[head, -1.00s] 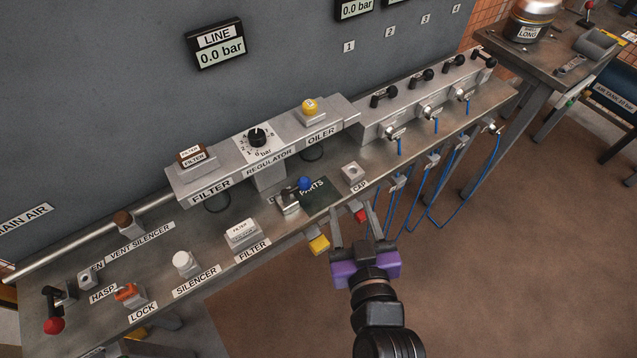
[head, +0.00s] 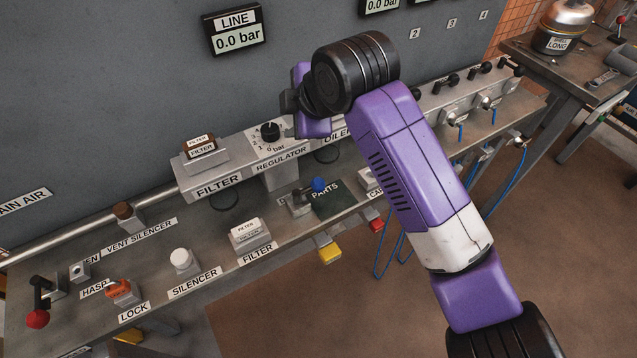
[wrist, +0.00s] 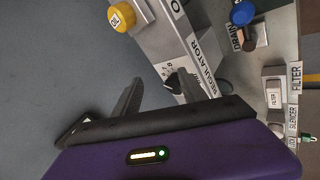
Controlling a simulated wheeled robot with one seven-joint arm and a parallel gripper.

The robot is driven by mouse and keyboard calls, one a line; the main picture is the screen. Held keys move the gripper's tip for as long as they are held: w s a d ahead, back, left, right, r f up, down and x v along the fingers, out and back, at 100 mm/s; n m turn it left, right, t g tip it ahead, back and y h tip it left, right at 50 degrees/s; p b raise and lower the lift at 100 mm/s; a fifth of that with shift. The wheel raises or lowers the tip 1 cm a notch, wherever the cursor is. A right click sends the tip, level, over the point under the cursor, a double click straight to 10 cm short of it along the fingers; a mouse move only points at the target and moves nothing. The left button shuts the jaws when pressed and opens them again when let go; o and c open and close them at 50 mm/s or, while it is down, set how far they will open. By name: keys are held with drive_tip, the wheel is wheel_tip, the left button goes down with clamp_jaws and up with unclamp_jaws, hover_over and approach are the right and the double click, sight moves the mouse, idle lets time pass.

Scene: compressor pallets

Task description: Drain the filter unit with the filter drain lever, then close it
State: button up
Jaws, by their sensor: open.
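The drain lever's blue knob (head: 318,184) sits on a small metal body on the bench, beside the dark PARTS mat. In the wrist view the blue knob (wrist: 242,13) is at the upper right, by a DRAIN label. The filter unit (head: 205,161), with a brown cartridge on top, is at the left end of the raised FILTER–REGULATOR–OILER block. My gripper (wrist: 158,78) is open and empty, above the regulator area and clear of the lever. In the head view my arm mostly hides its fingers and the oiler. I cannot tell the lever's valve state.
The regulator dial (head: 270,131) is close below my gripper. A white-topped spare filter (head: 246,230), a silencer (head: 182,260) and an orange lock (head: 122,291) stand along the bench. The LINE display (head: 236,32) reads 0.0 bar. Blue hoses hang at the right.

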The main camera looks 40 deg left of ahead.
sight(318, 182)
drive_tip(key=d+f+n+g+h, duration=0.1)
drive_tip(key=d+n+h, duration=0.1)
drive_tip(key=d, duration=0.1)
drive_tip(key=s+d+f+n+h, duration=0.1)
drive_tip(key=d+f+n, duration=0.1)
drive_tip(key=d, duration=0.1)
drive_tip(key=s+d+f+n+g+h, duration=0.1)
drive_tip(key=d+h, duration=0.1)
drive_tip(key=shift+d+f+n+g+h, duration=0.3)
drive_tip(key=shift+d+f+n, duration=0.1)
drive_tip(key=x, duration=0.7)
drive_tip(key=shift+d+f, duration=0.15)
drive_tip(key=shift+f, duration=0.3)
clamp_jaws()
